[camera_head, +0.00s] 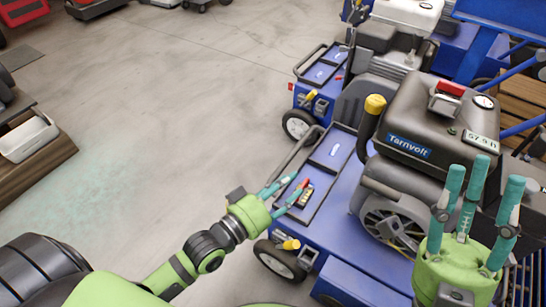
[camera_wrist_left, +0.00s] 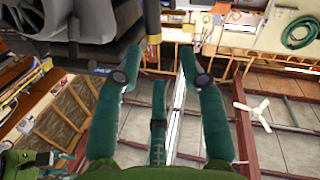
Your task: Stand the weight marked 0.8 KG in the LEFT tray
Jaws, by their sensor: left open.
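My left gripper (camera_head: 287,191) reaches in from the lower left over the near black tray on the blue machine, its teal fingers spread and empty. In the left wrist view the fingers (camera_wrist_left: 165,55) are apart with nothing between them. Small red and yellow items (camera_head: 305,191) sit beside the fingertips; I cannot tell what they are. The near black tray (camera_head: 330,155) is partly hidden by the fingers. My right gripper (camera_head: 480,195) is at the lower right, its three fingers pointing up, apart and empty. I cannot make out any weight marked 0.8 KG or a LEFT label.
A dark engine labelled Tarnvolt (camera_head: 408,146) stands on the near blue machine (camera_head: 345,225), close to my right gripper. A second blue machine (camera_head: 322,98) stands behind it. A wooden bench with a white box (camera_head: 28,137) is at the left. The grey floor (camera_head: 170,110) between is clear.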

